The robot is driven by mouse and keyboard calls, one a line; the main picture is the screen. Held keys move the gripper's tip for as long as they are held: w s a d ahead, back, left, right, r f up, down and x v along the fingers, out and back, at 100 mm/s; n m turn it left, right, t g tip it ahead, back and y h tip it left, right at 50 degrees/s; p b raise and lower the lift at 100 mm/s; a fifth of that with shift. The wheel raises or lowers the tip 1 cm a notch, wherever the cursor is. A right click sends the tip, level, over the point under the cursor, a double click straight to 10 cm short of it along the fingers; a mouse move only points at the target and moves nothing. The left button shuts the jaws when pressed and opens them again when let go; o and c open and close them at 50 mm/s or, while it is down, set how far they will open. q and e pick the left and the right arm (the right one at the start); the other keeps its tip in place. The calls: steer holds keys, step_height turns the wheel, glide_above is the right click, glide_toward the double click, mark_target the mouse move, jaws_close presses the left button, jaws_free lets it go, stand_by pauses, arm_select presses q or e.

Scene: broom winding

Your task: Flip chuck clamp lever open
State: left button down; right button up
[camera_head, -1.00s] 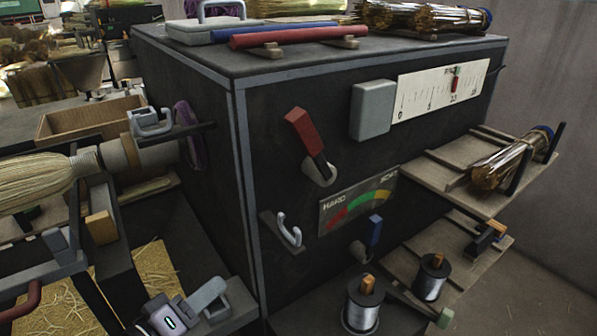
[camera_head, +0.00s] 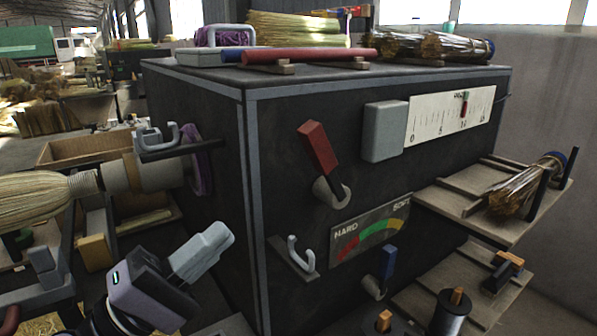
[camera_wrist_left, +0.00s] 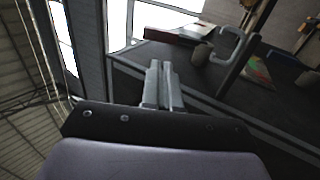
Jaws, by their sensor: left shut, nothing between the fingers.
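The chuck (camera_head: 150,172) is at the left of the dark cabinet and holds a pale straw broom (camera_head: 40,198) by its handle end. On top of the chuck sits a grey looped clamp piece with a dark bar (camera_head: 178,148), which looks like the clamp lever; its exact position is hard to tell. My left gripper (camera_head: 222,234) is below and right of the chuck, in front of the cabinet's left side, shut and empty, touching nothing that I can see. Its closed fingers also show in the left wrist view (camera_wrist_left: 160,72). My right gripper is not in view.
The cabinet front carries a red lever (camera_head: 318,150), a grey hook (camera_head: 297,255), a hard-soft gauge (camera_head: 370,228) and a blue lever (camera_head: 387,262). A purple ring (camera_head: 203,165) is behind the chuck. A wooden shelf (camera_head: 450,206) juts out at right.

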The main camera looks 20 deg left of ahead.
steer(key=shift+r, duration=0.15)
arm_select(q)
steer(key=p, duration=0.4)
glide_toward(314, 155)
steer(key=p+x, duration=0.3)
steer(key=x, duration=0.3)
steer(key=shift+r, duration=0.2)
steer(key=shift+w+d+p, duration=0.2)
steer(key=shift+w+p, duration=0.1)
steer(key=shift+p, duration=0.05)
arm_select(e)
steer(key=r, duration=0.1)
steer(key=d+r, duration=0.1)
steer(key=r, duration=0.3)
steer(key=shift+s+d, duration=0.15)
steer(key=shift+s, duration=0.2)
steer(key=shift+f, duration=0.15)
arm_select(q)
steer(key=shift+r, duration=0.1)
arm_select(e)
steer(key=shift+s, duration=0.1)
